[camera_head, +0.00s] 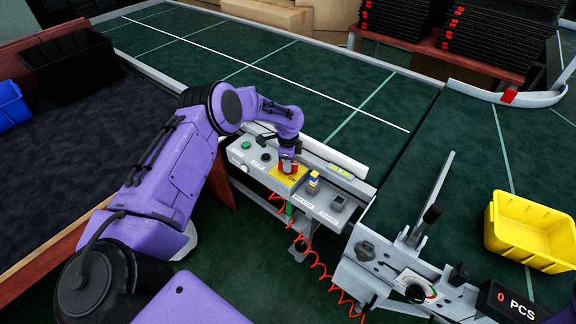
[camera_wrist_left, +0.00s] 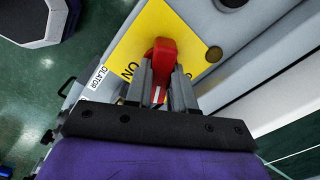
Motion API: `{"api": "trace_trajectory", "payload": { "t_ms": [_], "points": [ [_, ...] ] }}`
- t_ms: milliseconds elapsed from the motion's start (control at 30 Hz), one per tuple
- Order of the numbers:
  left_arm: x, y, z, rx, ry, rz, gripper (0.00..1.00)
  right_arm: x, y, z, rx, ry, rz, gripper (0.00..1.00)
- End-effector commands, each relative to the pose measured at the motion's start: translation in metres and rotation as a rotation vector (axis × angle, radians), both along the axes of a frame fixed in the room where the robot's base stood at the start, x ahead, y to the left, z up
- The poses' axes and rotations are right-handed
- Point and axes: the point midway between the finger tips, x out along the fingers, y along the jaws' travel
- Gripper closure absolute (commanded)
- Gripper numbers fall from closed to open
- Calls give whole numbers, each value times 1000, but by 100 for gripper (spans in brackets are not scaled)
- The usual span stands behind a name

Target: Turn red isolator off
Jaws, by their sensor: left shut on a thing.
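The red isolator knob (camera_wrist_left: 162,52) sits on a yellow plate (camera_wrist_left: 143,32) marked ON on the grey control box. In the left wrist view my left gripper (camera_wrist_left: 161,82) is shut on the knob, one finger on each side. In the head view the left gripper (camera_head: 288,159) reaches down onto the yellow plate (camera_head: 290,180), with a bit of the red knob (camera_head: 288,169) showing under it. A label ending in "OLATOR" (camera_wrist_left: 99,77) shows beside the plate. My right gripper is not in view.
A green button (camera_head: 246,145) is left of the plate on the same box. A red coiled cable (camera_head: 318,262) hangs below. A yellow bin (camera_head: 530,232) stands far right on the green conveyor.

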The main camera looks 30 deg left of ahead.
Motion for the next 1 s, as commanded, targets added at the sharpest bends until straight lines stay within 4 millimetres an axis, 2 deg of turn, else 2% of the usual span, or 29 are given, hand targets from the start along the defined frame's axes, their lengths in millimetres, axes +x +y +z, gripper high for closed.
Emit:
{"api": "trace_trajectory", "payload": {
  "t_ms": [400, 1000],
  "points": [
    [-2, -1, -4, -1, 4, 395, 100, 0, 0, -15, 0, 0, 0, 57],
    [-3, -2, -4, -1, 7, 895, 100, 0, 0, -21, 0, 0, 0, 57]
  ]
}}
